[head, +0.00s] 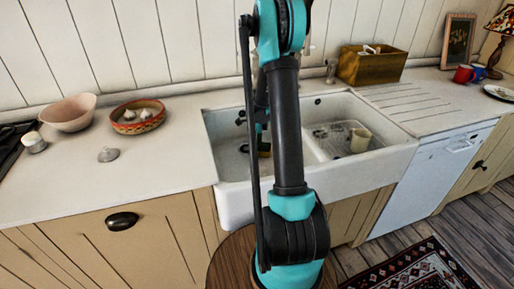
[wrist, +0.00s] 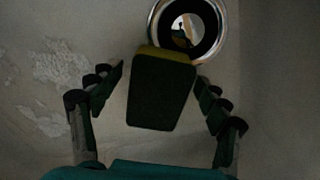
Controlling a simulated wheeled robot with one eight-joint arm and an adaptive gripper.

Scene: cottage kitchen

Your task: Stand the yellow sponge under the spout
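The sponge (wrist: 162,92) shows in the wrist view with its dark green face toward me and a yellow strip (wrist: 165,53) along its top edge. It is in the sink, just in front of the round metal drain ring (wrist: 157,28). My gripper (wrist: 160,80) is open, with one finger on each side of the sponge. A gap shows at the left finger; the right fingertip is very close to the sponge, and I cannot tell whether it touches. The spout is hidden behind my arm.
The white sink (head: 385,160) has a rack with a cream cup (head: 360,139) at right. A wooden box (head: 371,65) stands behind it. A pink bowl (head: 68,113), a patterned bowl (head: 138,117) and small items stand on the left counter.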

